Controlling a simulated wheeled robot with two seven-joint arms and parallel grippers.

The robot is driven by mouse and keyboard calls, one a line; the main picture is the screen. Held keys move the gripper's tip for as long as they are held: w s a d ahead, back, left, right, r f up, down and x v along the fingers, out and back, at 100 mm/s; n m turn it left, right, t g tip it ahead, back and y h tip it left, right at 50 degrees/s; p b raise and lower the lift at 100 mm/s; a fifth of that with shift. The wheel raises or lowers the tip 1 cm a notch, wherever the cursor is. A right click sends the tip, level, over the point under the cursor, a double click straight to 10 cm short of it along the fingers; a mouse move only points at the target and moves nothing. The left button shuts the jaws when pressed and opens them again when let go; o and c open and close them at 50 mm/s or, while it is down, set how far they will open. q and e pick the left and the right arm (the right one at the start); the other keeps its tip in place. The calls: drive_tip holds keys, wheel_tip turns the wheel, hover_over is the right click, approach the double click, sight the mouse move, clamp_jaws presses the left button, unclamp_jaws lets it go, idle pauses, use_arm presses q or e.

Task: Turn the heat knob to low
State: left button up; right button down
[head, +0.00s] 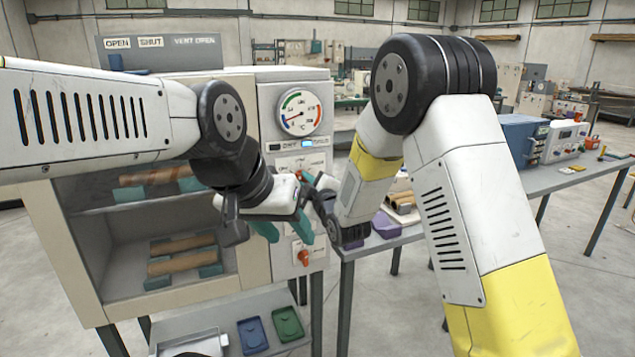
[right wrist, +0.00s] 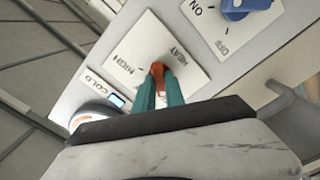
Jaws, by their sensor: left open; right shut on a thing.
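The orange heat knob (right wrist: 157,69) sits on a white plate marked HEAT and HIGH (right wrist: 130,64). My right gripper (right wrist: 159,82) is shut on this knob, with a teal finger on each side. A LOW mark is not readable.
The cabinet has a round gauge (head: 299,112) above the controls. A blue ON/OFF knob (right wrist: 235,8) sits near the heat plate. Another orange knob (head: 304,258) is lower down. Blue (head: 252,336) and green (head: 287,323) trays lie in front. A bench (head: 470,205) stands right.

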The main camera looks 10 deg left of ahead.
drive_tip(key=m, duration=1.1)
drive_tip(key=shift+f, duration=0.1)
drive_tip(key=shift+m, duration=0.4)
idle(0.3)
drive_tip(key=c, duration=1.4)
unclamp_jaws()
drive_tip(key=v, duration=0.8)
drive_tip(key=shift+w, duration=0.1)
